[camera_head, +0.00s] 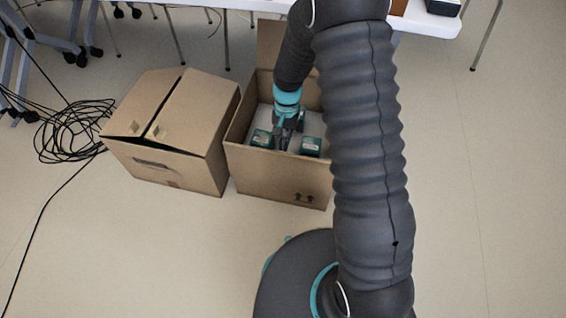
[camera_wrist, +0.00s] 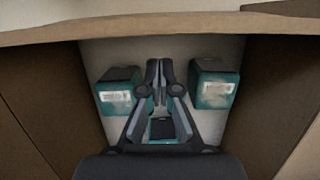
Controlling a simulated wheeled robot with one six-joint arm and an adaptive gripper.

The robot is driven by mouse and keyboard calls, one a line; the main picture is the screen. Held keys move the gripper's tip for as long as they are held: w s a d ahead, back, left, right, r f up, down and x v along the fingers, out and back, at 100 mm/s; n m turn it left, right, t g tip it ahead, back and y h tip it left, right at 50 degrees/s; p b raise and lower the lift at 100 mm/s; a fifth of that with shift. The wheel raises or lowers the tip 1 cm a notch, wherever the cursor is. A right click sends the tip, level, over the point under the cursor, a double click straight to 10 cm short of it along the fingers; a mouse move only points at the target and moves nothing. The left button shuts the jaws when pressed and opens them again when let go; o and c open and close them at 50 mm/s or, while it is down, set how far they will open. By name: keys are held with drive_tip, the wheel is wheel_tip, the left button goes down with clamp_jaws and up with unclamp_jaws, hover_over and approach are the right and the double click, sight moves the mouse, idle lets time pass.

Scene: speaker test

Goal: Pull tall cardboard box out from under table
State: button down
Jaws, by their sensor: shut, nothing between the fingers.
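An open cardboard box (camera_head: 275,178) stands on the floor at the front edge of the table, with one flap raised at its back. My gripper (camera_head: 284,145) reaches down inside it from above and is shut and empty. In the wrist view the fingers (camera_wrist: 159,70) point toward the box's wall, whose rim (camera_wrist: 150,32) crosses the top of the picture. Whether they touch that wall cannot be told. Small teal boxes lie inside, one left (camera_wrist: 116,93) and one right (camera_wrist: 214,86) of the fingers. My arm hides the box's right side in the head view.
A closed cardboard box (camera_head: 178,125) stands close on the left. The white table (camera_head: 415,22) crosses the top, with thin legs below it. Black cables (camera_head: 75,130) lie coiled at left.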

sight(282, 167)
drive_tip(key=b+x, duration=0.1)
drive_tip(key=x, duration=0.9)
drive_tip(key=shift+s, duration=0.15)
